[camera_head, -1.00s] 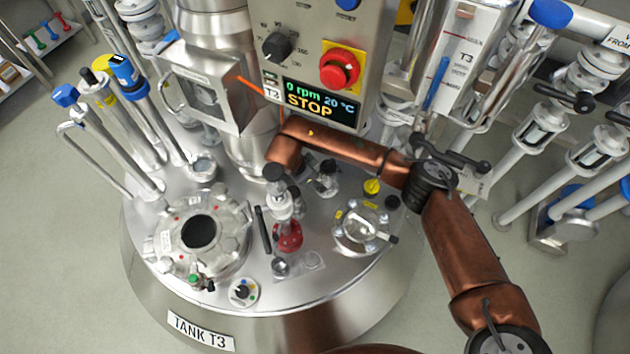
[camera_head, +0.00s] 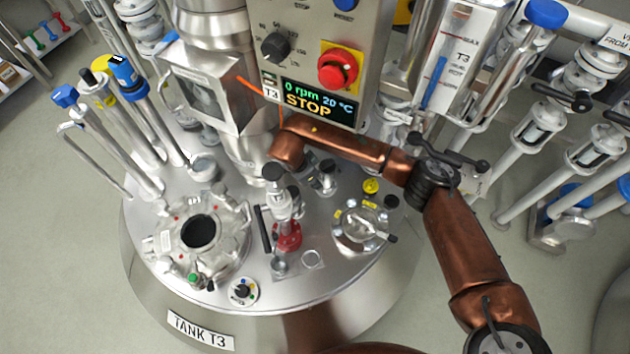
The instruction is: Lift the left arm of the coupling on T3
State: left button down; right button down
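The coupling (camera_head: 284,208) stands on the lid of tank T3 (camera_head: 325,275), as an upright metal fitting with dark caps and a red part (camera_head: 288,236) low on it. A dark bar (camera_head: 262,229) hangs down close along its left side and looks like its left arm. My copper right arm (camera_head: 345,150) reaches in from the lower right, and its wrist (camera_head: 286,153) ends just above and behind the coupling. I cannot make out the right gripper's fingers there, nor whether they touch anything. My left gripper is not in view.
A control box with a red stop button (camera_head: 338,69) and a STOP display (camera_head: 318,104) hangs above the coupling. An open port (camera_head: 198,232) is to the left, a round sight glass (camera_head: 362,225) to the right. Tall pipes (camera_head: 120,150) crowd the left side of the lid.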

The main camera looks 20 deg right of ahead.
jog(key=shift+r+y, duration=0.25)
jog(key=shift+y, duration=0.75)
jog(key=shift+a+y, duration=0.2)
jog(key=shift+y, duration=0.5)
jog(key=shift+a+r+g+y, duration=0.1)
jog(key=shift+r+g+y, duration=0.1)
jog(key=shift+g+y, duration=0.35)
jog(key=shift+a+r+y, duration=0.1)
jog(key=shift+r+y, duration=0.05)
jog(key=shift+y, duration=0.6)
pick_arm(q)
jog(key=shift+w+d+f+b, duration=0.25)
jog(key=shift+b, duration=0.05)
pick_arm(e)
jog(key=shift+r+y, duration=0.15)
jog(key=shift+y, duration=0.15)
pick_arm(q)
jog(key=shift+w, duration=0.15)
pick_arm(e)
jog(key=c, duration=1.9)
grip_release()
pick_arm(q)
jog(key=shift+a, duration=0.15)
